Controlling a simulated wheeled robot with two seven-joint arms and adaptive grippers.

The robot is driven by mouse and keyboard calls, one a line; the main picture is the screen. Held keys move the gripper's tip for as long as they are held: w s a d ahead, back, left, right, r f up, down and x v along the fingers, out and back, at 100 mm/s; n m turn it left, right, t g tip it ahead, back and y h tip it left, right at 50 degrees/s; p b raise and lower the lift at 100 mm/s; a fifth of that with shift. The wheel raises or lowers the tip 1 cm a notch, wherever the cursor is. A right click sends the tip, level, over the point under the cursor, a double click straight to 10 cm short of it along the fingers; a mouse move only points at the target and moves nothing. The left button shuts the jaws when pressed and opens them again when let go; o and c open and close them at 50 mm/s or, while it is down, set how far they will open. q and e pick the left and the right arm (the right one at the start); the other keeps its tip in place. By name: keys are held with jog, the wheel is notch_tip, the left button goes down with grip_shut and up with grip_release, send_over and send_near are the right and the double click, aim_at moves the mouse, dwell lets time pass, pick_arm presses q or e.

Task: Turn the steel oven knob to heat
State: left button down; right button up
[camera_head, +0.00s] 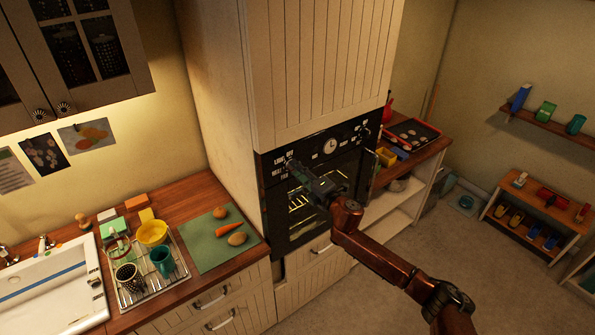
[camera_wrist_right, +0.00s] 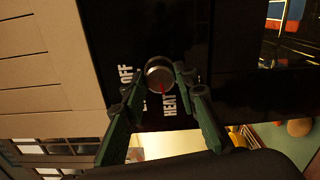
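The steel oven knob (camera_wrist_right: 159,75) is a small round knob on the black oven panel, seen between my right fingers in the right wrist view. Its red mark points down in that picture, towards the word HEAT (camera_wrist_right: 169,105). The word OFF (camera_wrist_right: 125,77) is to its left, and another label is partly hidden by a finger. My right gripper (camera_wrist_right: 161,82) has its green fingers apart, one on each side of the knob, with a narrow gap visible. In the head view, my right gripper (camera_head: 294,168) reaches the left of the oven (camera_head: 318,148) and hides the knob. My left gripper is out of view.
The counter left of the oven holds a green mat (camera_head: 222,257) with vegetables and a dish rack (camera_head: 150,289) beside the sink (camera_head: 50,293). The oven clock (camera_head: 330,146) is right of my gripper. A counter with a dark tray (camera_head: 413,133) stands right.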

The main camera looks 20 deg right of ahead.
jog(key=o, duration=0.4)
jog(key=shift+c, duration=0.2)
jog(key=v, duration=1.2)
